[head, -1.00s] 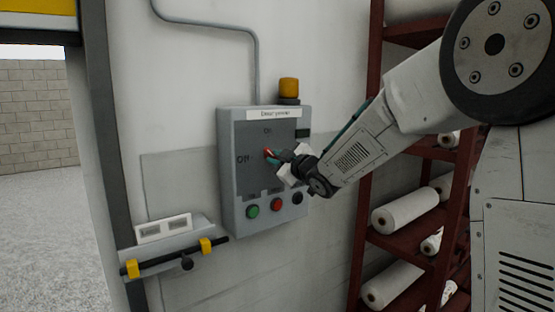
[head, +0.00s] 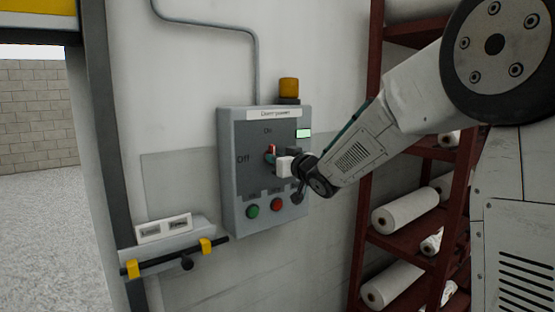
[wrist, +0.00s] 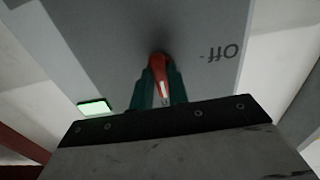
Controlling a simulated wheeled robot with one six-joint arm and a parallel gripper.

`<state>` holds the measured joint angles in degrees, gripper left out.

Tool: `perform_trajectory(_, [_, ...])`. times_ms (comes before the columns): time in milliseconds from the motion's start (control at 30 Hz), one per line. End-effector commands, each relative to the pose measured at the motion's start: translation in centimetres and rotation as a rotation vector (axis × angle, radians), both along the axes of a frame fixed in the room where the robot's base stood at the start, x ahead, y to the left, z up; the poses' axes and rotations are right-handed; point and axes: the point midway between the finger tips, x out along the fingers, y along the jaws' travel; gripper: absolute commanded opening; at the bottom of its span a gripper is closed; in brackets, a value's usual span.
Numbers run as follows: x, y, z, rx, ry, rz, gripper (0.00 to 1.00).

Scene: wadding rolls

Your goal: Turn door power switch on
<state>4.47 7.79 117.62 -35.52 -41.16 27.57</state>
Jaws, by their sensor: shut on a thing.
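The door power box (head: 228,190) is a grey wall panel with "On" above the switch and "Off" to its left. Its red rotary switch handle (head: 272,148) stands upright, pointing towards "On". My gripper (head: 271,158) is shut on the handle, its teal fingers on either side. In the wrist view, the red handle (wrist: 158,64) with a white stripe sits between the fingers of my gripper (wrist: 162,84). A small display (head: 303,134) at the panel's right is lit pale green. The fingers hide part of the handle.
A green button (head: 252,211) and a red button (head: 277,205) sit low on the box. An amber lamp (head: 289,87) is above it. A red rack with white rolls (head: 405,211) stands right. A doorway is left.

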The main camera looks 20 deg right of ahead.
Motion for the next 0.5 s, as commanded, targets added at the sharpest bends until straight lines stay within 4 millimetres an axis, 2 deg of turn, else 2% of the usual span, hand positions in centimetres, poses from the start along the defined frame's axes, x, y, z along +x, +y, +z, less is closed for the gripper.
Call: perform_trajectory(500, [0.0, -0.05, -0.04, 0.027, 0.01, -0.001, 0.0])
